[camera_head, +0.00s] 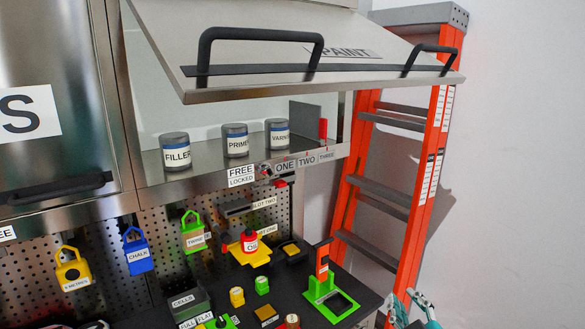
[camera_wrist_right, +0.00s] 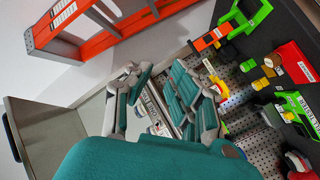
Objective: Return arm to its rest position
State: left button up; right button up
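My right gripper (camera_head: 403,303), with teal and grey fingers, is at the bottom right of the head view, right of the black worktop and in front of the orange ladder's foot. In the right wrist view my right gripper (camera_wrist_right: 160,98) has its fingers spread apart with nothing held between them. Most of my right arm is outside the head view. My left gripper does not show in either view.
The PAINT door (camera_head: 350,52) is raised open above cans labelled FILLER (camera_head: 176,155), PRIME (camera_head: 237,145) and VARNISH (camera_head: 278,138). The orange ladder (camera_head: 428,150) stands at the right. Tools and small blocks crowd the worktop (camera_head: 372,292). Padlocks hang on the pegboard.

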jog(key=s+a+f+m+g, duration=0.1)
jog(key=s+f+m+g, duration=0.5)
jog(key=s+f+g, duration=1.3)
jog(key=s+f+t+b, duration=0.2)
jog(key=s+f+b, duration=0.15)
jog(key=f, duration=0.95)
jog(key=s+f+t+b, duration=0.15)
jog(key=s+f, duration=0.25)
jog(key=f, duration=1)
jog(key=s+f+t+b, duration=0.1)
jog(key=s+f+b, duration=0.2)
jog(key=f, duration=1)
jog(key=s+d+f+b, duration=0.1)
jog(key=s+f+b, duration=0.1)
jog(key=s+f, duration=0.6)
jog(key=s+d+f+g+b, duration=0.1)
jog(key=s+f+b, duration=0.1)
jog(key=s+f, duration=0.6)
notch_tip(320, 180, down, 4)
jog(key=shift+d+r+b, duration=0.25)
jog(key=shift+d+b, duration=0.1)
jog(key=shift+d, duration=0.05)
